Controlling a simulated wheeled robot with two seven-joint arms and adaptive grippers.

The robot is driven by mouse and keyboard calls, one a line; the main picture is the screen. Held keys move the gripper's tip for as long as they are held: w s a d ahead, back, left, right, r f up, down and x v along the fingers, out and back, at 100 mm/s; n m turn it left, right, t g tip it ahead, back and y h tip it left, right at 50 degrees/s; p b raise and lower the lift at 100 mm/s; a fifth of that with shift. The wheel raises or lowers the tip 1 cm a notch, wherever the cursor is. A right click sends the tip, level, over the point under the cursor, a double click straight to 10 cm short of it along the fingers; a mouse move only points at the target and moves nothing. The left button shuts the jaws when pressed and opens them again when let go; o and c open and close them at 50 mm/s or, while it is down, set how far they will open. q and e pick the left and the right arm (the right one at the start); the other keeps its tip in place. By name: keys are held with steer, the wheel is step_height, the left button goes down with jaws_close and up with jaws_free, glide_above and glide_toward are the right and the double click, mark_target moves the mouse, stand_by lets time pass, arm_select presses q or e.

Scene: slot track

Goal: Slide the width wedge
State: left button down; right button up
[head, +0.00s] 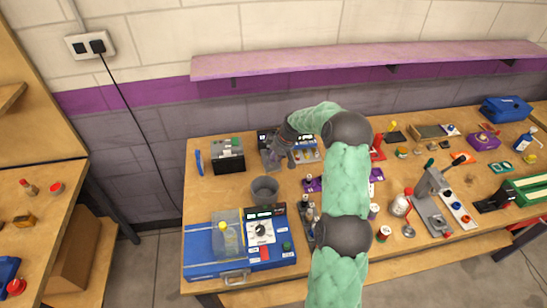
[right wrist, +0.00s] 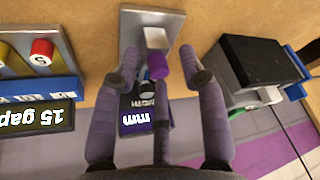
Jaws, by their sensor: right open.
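A grey metal plate (right wrist: 142,28) lies on the wooden table, with a light metal block (right wrist: 157,38) on it. A bright purple knob (right wrist: 157,66) shows at the near end of the block; it looks like the wedge's handle, but I cannot be sure. My right gripper (right wrist: 160,72) is open, with one finger on each side of the knob and a third finger below it, apparently apart from it. My left gripper is not in view.
A black box (right wrist: 257,66) stands close to the right in the wrist view, and a blue unit with a "15 gap" display (right wrist: 38,117) to the left.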

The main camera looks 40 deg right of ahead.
steer(key=v, duration=1.1)
steer(key=shift+r, duration=0.2)
steer(key=shift+s+r, duration=0.1)
steer(key=shift+s, duration=0.05)
